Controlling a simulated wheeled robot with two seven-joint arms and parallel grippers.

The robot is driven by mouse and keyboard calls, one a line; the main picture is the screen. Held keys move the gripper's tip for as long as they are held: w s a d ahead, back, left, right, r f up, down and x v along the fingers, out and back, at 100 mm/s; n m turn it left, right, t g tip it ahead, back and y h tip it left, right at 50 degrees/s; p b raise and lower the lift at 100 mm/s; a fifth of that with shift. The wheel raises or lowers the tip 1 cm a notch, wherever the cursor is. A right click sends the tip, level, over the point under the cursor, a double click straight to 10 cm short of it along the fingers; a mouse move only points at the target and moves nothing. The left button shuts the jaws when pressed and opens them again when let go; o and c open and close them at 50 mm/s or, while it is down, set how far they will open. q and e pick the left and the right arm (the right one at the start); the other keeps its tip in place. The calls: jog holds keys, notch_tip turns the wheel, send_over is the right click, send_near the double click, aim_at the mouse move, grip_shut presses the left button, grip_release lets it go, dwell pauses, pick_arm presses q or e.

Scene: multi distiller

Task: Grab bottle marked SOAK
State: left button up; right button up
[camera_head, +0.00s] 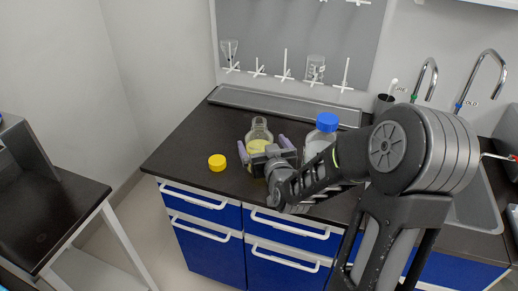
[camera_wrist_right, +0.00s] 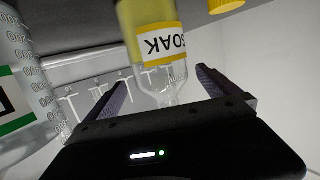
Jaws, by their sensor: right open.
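The bottle marked SOAK (camera_head: 258,132) is clear glass with yellow liquid and no cap on it. It stands on the dark counter, partly hidden behind my right gripper (camera_head: 264,148). In the right wrist view the bottle (camera_wrist_right: 150,28) shows its white and yellow SOAK label upside down. The open fingers of my right gripper (camera_wrist_right: 162,88) reach along either side of it, with gaps visible, so I do not see a grip. My left gripper is not in view.
A loose yellow cap (camera_head: 217,162) lies left of the bottle. A blue-capped bottle (camera_head: 327,122) stands close on the right, partly hidden by my arm. A wall drying rack (camera_head: 285,30) hangs behind, above a grey tray (camera_head: 270,102). Counter left of the yellow cap is free.

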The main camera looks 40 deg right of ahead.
jog(key=shift+w+d+f, duration=0.15)
jog(key=shift+w, duration=0.3)
jog(key=shift+p+x, duration=0.6)
jog(key=shift+x, duration=2)
jog(key=c, duration=2.1)
jog(key=shift+w, duration=0.1)
